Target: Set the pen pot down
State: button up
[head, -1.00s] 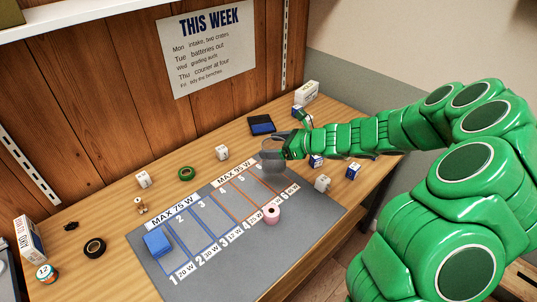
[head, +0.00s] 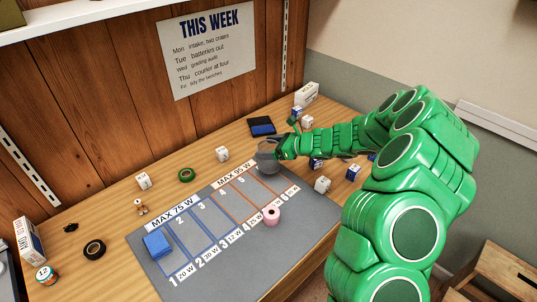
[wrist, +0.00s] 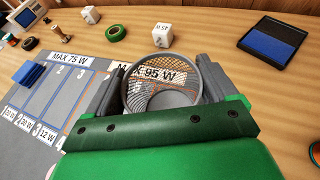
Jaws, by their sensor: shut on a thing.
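The pen pot (head: 268,160) is a grey mesh cup. In the head view it is at the far edge of the grey mat (head: 215,270), near the "MAX 95 W" label, partly hidden by my gripper (head: 281,150). In the wrist view the pot (wrist: 165,72) is between my two fingers (wrist: 160,92), which are shut on it from both sides. I see into its open top, and it looks empty. I cannot tell whether its base touches the surface.
A blue block (head: 157,244) and a pink roll (head: 271,215) are on the mat. A green tape roll (head: 187,174), a white cube (head: 222,154) and a blue-black pad (head: 261,126) lie behind it. Several cubes stand right of my gripper.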

jog(key=shift+w+f, duration=0.3)
jog(key=shift+f, duration=1.5)
jog(key=shift+f, duration=0.15)
jog(key=o, duration=1.2)
jog(key=v, duration=1.2)
jog(key=shift+r, duration=0.25)
jog(key=shift+a, duration=0.1)
